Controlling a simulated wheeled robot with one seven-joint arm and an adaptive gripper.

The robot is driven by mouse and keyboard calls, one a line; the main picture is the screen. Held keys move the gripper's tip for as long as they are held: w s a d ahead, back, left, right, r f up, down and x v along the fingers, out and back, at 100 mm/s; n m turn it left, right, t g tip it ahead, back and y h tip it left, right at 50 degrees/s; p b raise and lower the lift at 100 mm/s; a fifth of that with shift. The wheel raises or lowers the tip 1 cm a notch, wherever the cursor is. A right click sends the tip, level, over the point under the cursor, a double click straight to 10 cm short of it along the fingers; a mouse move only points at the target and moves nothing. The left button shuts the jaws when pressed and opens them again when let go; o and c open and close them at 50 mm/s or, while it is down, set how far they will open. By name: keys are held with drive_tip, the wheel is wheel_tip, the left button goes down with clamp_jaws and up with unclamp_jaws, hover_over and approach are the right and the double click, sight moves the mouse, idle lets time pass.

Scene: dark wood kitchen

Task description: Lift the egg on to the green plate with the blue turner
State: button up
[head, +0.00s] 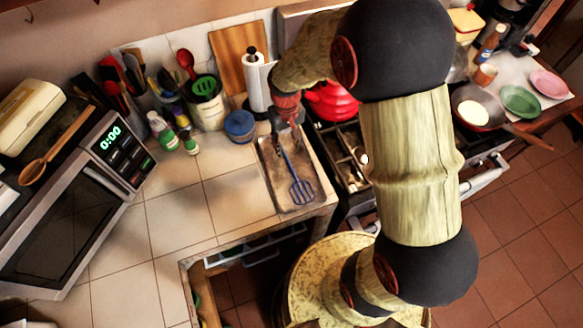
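The blue turner (301,189) lies on a shallow brown tray (272,193) on the tiled counter, its slotted head towards me and its handle pointing away. My gripper (286,135) is above the far end of the tray, at the handle end of the turner. Its two fingers look apart, one on each side of the handle's line; contact with the handle cannot be made out. The egg (473,113), pale and round, lies in a dark frying pan (497,121) at the right. The green plate (520,101) sits on the counter just right of the pan.
A pink plate (549,84) is beyond the green plate. A red pot (332,101) stands right of my gripper, partly behind my arm. A blue jar (240,126) and a paper towel roll (258,85) are close on its left. A microwave (70,205) fills the left; the counter's middle is clear.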

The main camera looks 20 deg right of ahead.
sight(287, 158)
wheel_tip(287, 158, down, 7)
drive_tip(key=shift+w+a+b, duration=0.1)
drive_tip(key=shift+b, duration=0.55)
drive_tip(key=shift+c, duration=0.5)
drive_tip(key=shift+r, duration=0.1)
drive_tip(key=c, duration=0.8)
clamp_jaws()
